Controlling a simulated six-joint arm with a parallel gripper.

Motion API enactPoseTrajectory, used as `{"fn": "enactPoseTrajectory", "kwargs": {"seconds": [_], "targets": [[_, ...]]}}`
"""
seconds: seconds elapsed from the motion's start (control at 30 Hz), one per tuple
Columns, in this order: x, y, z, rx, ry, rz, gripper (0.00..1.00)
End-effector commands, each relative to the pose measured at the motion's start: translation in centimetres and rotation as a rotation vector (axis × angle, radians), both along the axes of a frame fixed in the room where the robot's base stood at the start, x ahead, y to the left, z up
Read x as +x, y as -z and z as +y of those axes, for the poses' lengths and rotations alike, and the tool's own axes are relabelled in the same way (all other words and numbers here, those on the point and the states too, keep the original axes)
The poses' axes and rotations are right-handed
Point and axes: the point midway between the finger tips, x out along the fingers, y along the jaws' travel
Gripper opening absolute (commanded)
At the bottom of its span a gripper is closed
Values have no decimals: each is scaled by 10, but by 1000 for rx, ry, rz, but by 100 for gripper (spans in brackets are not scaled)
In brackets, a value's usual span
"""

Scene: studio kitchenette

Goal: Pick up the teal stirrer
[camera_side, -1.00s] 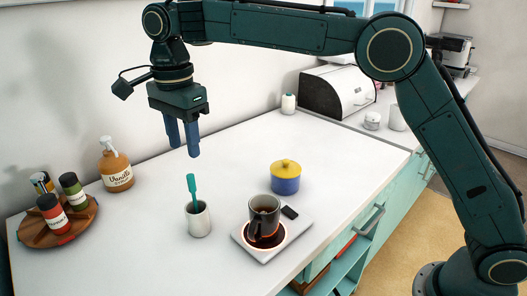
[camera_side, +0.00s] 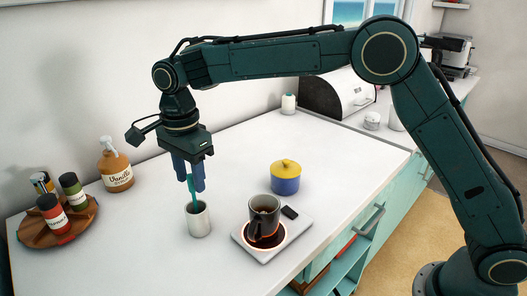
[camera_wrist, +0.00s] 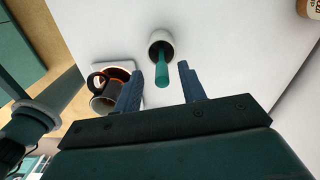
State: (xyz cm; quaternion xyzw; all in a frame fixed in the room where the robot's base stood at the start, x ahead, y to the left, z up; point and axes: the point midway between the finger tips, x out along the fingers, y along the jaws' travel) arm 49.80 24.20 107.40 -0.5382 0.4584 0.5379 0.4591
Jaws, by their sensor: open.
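The teal stirrer (camera_side: 194,192) stands slightly tilted in a white cup (camera_side: 198,221) on the white counter. Its upper end sticks out above the rim; its lower part is hidden inside the cup. My gripper (camera_side: 197,186) is above the cup, with its blue fingers down at the height of the stirrer's top. In the wrist view, the stirrer (camera_wrist: 162,72) shows between the two spread fingers of my gripper (camera_wrist: 159,84), with space on both sides. The gripper is open and holds nothing. The white cup (camera_wrist: 161,38) shows just beyond the fingertips.
A dark mug (camera_side: 264,214) sits on a glowing warmer plate (camera_side: 262,257) right of the cup. A blue pot with yellow lid (camera_side: 285,178) stands behind it. A syrup bottle (camera_side: 116,168) and a wooden tray (camera_side: 38,238) with jars are at left.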

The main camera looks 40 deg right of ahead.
Motion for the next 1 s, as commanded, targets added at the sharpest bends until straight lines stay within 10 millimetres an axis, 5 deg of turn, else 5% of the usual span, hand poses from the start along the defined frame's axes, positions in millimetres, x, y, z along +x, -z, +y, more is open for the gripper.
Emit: {"fn": "enactPoseTrajectory", "kwargs": {"seconds": [0.5,1.0], "targets": [[2,48,-2,-1,0,2,41],[2,50,-1,0,0,1,41]]}}
